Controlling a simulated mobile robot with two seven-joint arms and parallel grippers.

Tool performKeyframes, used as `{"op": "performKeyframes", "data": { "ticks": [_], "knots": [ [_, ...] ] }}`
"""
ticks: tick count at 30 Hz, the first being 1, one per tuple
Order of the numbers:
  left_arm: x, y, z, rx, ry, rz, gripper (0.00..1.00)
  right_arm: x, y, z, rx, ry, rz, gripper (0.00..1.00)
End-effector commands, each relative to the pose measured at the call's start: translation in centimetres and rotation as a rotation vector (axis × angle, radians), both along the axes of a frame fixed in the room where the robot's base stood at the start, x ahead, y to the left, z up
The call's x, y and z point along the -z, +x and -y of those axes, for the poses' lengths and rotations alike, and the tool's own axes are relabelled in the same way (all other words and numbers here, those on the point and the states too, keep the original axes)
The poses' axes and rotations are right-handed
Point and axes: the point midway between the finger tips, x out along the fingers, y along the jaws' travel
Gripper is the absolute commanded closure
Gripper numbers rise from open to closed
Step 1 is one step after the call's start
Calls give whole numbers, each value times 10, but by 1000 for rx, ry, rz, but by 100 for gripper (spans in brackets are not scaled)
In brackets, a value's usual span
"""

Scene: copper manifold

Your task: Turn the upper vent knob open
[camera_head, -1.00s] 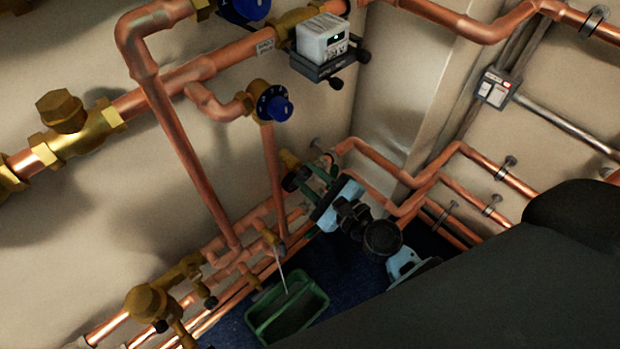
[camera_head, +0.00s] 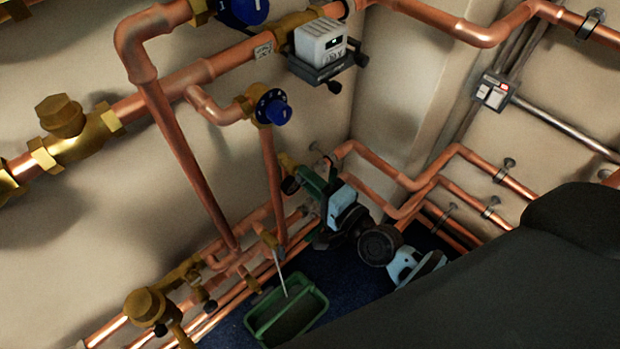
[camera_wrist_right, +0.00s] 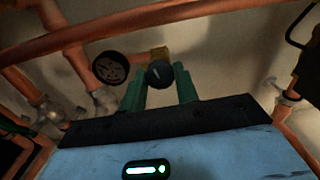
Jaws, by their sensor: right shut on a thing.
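A small black knob (camera_wrist_right: 159,73) with a white mark sits on a brass fitting in the right wrist view. I take it for the vent knob. My right gripper (camera_wrist_right: 160,90) has its two green fingers closed on either side of it. In the head view my right gripper (camera_head: 312,181) is at the brass fitting (camera_head: 287,162) low in the corner, and its fingers hide most of the knob. A black ribbed disc (camera_wrist_right: 111,68) sits just left of the held knob in the wrist view, outside the fingers. My left gripper is not in view.
Copper pipes run close around the right gripper. A blue-handled valve (camera_head: 271,107) and a white meter (camera_head: 320,40) are above it. A green tray (camera_head: 314,309) stands on the blue floor below. A small grey switch box (camera_head: 493,91) is on the right wall.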

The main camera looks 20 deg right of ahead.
Motion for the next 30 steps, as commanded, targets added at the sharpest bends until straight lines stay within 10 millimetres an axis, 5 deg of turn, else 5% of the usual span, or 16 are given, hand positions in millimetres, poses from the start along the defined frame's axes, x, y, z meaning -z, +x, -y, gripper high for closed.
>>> {"op": "performKeyframes", "data": {
  "ticks": [12,30],
  "knots": [
    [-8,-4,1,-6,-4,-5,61,-1,0,0,-1,-238,85,92],
    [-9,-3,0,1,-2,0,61,0,0,0,0,-300,108,92]
  ]
}}
